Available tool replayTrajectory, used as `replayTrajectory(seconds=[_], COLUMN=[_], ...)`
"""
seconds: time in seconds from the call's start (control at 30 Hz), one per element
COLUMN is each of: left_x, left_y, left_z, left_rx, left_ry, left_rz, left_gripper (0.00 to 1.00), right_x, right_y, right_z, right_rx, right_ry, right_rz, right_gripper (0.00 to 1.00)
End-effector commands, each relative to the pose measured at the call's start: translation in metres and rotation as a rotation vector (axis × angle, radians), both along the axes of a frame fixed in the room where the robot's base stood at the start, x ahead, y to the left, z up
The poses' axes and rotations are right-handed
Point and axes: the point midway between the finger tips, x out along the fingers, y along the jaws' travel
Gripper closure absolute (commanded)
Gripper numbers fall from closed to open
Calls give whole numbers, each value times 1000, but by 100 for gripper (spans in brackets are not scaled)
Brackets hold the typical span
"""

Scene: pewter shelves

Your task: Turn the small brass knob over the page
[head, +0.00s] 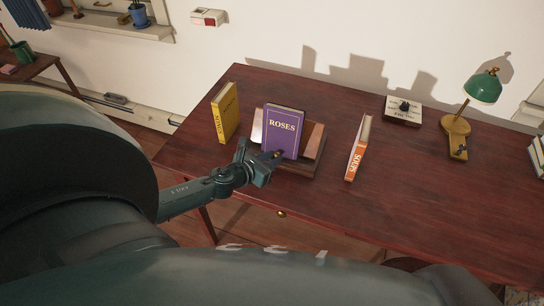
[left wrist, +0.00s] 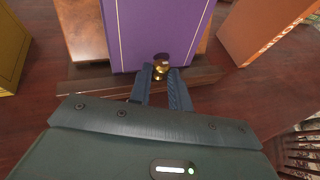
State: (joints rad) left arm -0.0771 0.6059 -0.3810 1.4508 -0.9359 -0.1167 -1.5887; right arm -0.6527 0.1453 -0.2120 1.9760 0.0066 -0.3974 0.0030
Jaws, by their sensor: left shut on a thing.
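A small brass knob (left wrist: 161,66) shows in the left wrist view, low in front of a purple book. My left gripper (left wrist: 161,72) is shut on it, one blue-grey finger on each side. In the head view the left gripper (head: 276,156) reaches in from the left to the book's lower front edge, and the knob is mostly hidden there. The purple book, titled ROSES (head: 283,135), stands closed and upright on a wooden stand (head: 313,147). It also fills the top of the left wrist view (left wrist: 155,30). No open page shows. My right gripper is not in view.
On the dark red table (head: 400,205), a yellow book (head: 226,113) stands left of the stand and an orange-spined book (head: 358,150) stands right. A small sign block (head: 402,111) and a green lamp (head: 484,88) are farther right. The table's front right is clear.

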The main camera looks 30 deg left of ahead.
Motion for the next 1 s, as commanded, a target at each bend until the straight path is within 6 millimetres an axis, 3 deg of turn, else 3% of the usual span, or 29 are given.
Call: replayTrajectory(seconds=[0.57, 0.6, 0.83, 1.0], left_x=[0, 0, 0, 0], left_y=[1, 1, 1, 1], left_z=[0, 0, 0, 0], left_rx=[0, 0, 0, -1], left_ry=[-1, -1, -1, -1], left_rz=[-39, -39, -38, -38], left_gripper=[100, 78, 59, 59], right_x=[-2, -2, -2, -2], right_y=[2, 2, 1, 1], right_z=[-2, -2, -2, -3], right_rx=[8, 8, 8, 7], right_ry=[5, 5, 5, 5], right_rz=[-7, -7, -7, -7], right_gripper=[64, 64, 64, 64])
